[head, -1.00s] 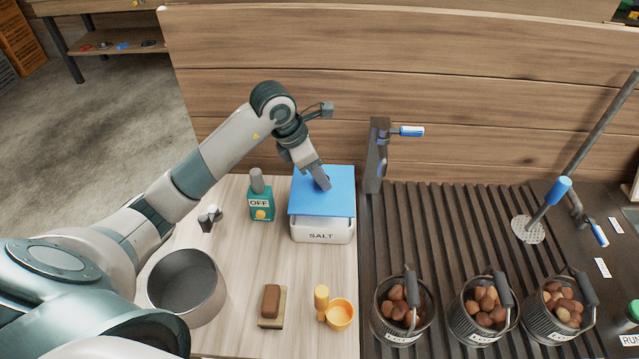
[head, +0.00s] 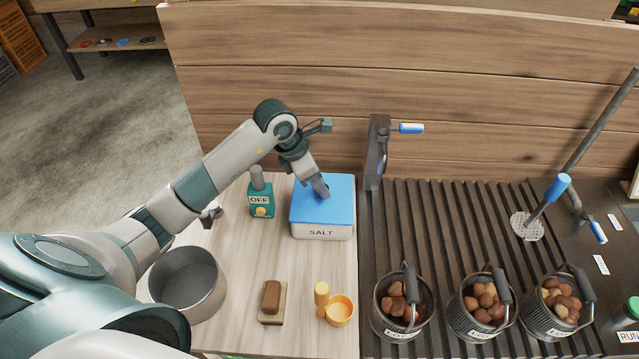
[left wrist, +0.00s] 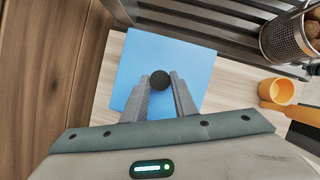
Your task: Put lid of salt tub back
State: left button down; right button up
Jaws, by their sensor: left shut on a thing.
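The salt tub (head: 321,232) is a white box with a SALT label on the wooden board, left of the ribbed tray. Its blue lid (head: 337,206) lies flat over the tub's top, with little or no gap visible in the head view. My left gripper (head: 322,190) is shut on the dark round knob (left wrist: 160,80) of the lid. In the left wrist view the two fingers (left wrist: 160,88) stand on either side of the knob, and the blue lid (left wrist: 190,62) fills the middle. The tub's inside is hidden under the lid. My right gripper is not in view.
A teal OFF bottle (head: 262,200) stands close left of the tub. A metal pot (head: 187,283), a brown block (head: 271,297) and an orange scoop (head: 340,312) are nearer. Several chestnut baskets (head: 403,322) stand on the ribbed tray. A wooden wall (head: 300,90) rises behind.

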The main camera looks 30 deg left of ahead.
pick_arm(q)
jog(key=shift+f, duration=0.2)
jog(key=c, duration=1.4)
grip_release()
jog(key=shift+c, duration=0.2)
jog(key=shift+r, duration=0.1)
jog(key=shift+r+p, duration=0.7)
jog(key=shift+p, duration=0.05)
jog(key=b+v, duration=0.3)
jog(key=v, duration=0.8)
jog(key=shift+r+b, duration=0.3)
jog(key=shift+b, duration=0.05)
